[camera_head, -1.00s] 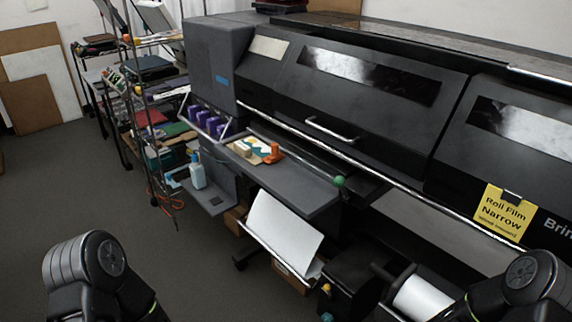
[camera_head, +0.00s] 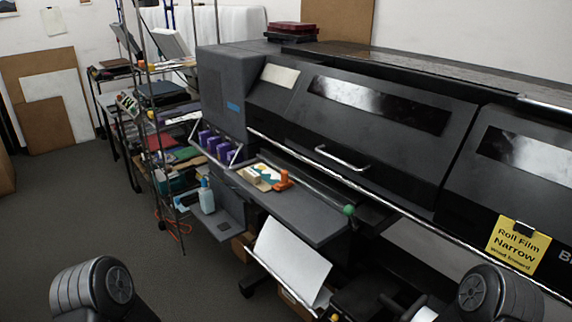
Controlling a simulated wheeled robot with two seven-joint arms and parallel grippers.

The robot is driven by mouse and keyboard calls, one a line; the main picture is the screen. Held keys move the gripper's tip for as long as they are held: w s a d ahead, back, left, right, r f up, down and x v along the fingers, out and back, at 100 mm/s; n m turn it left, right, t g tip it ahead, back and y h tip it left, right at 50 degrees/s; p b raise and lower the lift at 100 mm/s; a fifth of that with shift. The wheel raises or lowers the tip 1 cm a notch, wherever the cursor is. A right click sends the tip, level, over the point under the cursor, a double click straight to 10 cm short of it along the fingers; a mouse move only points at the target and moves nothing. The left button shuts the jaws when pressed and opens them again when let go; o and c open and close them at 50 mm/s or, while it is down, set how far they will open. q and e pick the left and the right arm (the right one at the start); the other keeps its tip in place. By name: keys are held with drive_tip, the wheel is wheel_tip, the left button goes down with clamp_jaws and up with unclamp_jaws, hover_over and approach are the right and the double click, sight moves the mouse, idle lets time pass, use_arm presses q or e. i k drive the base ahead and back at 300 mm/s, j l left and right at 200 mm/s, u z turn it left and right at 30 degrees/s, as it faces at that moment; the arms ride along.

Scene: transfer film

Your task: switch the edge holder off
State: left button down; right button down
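A large dark printer (camera_head: 380,120) fills the right side of the view. I cannot tell for sure which part is the edge holder. A lever with a green ball knob (camera_head: 349,210) stands at the right end of the grey shelf (camera_head: 300,212) on the printer's front. An orange piece (camera_head: 284,179) lies on that shelf beside small boxes and papers. Parts of both my arms show at the bottom edge, left and right. Both my grippers are out of view.
White film (camera_head: 291,258) hangs below the shelf. A cluttered wire rack (camera_head: 160,120) stands left of the printer. Grey floor (camera_head: 75,200) is free at the left.

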sight(285, 184)
drive_tip(key=i+j+z, duration=0.3)
drive_tip(key=i+j, duration=0.15)
drive_tip(key=j, duration=0.2)
drive_tip(key=i+j+z, duration=0.25)
drive_tip(key=i+j, duration=0.15)
drive_tip(key=j, duration=0.35)
drive_tip(key=i+j+z, duration=0.15)
drive_tip(key=j, duration=0.25)
drive_tip(key=i+j+z, duration=0.15)
drive_tip(key=j, duration=0.25)
drive_tip(key=i, duration=0.05)
